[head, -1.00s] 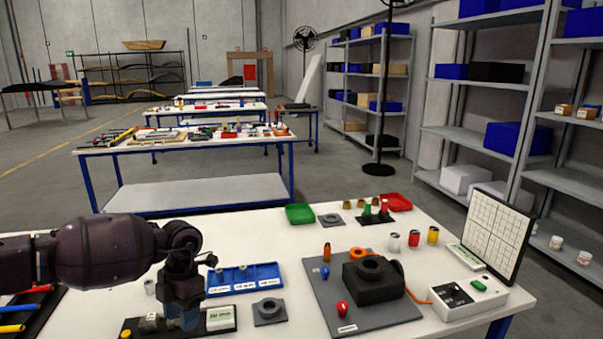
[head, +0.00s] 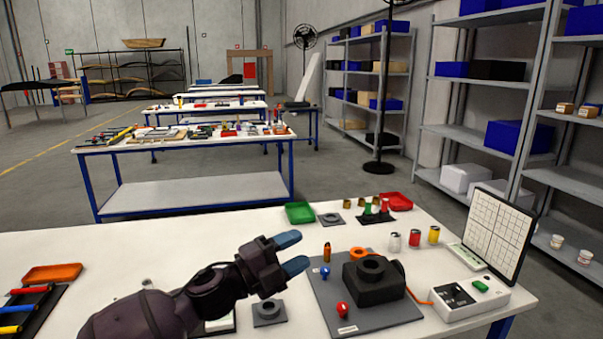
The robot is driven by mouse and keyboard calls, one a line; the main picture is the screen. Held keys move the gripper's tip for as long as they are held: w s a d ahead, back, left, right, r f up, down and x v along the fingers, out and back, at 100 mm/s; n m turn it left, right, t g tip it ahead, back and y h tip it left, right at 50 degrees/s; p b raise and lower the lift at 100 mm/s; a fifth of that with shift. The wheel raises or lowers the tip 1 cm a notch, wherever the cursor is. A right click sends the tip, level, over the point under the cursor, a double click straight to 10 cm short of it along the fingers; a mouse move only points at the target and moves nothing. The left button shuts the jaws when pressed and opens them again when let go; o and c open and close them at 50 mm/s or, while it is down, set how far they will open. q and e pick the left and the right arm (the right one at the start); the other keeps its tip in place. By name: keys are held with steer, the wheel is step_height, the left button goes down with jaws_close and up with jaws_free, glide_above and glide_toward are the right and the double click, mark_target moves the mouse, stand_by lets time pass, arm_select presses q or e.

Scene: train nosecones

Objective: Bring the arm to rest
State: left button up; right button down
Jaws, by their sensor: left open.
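My left gripper (head: 291,254) is in the head view above the white table (head: 130,250). Its two blue-tipped fingers are apart, with nothing seen between them. It points right, toward the black block with a round opening (head: 373,279) on the grey mat (head: 330,317). My right gripper is not in view.
A grey square fixture (head: 269,313) lies below the gripper. Orange (head: 327,252), blue and red small parts stand on the mat. A white box (head: 468,301) and upright gridded panel (head: 497,232) are at right. Green (head: 299,213) and red trays sit at the back.

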arm_select(q)
steer(key=s+a+f+n+t+y, duration=0.3)
steer(key=a+f+n+y, duration=0.3)
steer(key=a+f+n, duration=0.3)
steer(key=s+a+f+n+t+y, duration=0.3)
steer(key=a+f+n+y, duration=0.45)
steer(key=n, duration=0.45)
steer(key=s+a+f+n+g+y, duration=0.2)
steer(key=s+a+f, duration=0.3)
steer(key=s+f, duration=0.4)
steer(key=s+a+f+n+g+y, duration=0.2)
steer(key=s+a+f+n, duration=0.2)
steer(key=s+f, duration=0.4)
steer(key=s, duration=0.4)
steer(key=shift+s+a+f, duration=0.15)
steer(key=shift+a+f, duration=0.25)
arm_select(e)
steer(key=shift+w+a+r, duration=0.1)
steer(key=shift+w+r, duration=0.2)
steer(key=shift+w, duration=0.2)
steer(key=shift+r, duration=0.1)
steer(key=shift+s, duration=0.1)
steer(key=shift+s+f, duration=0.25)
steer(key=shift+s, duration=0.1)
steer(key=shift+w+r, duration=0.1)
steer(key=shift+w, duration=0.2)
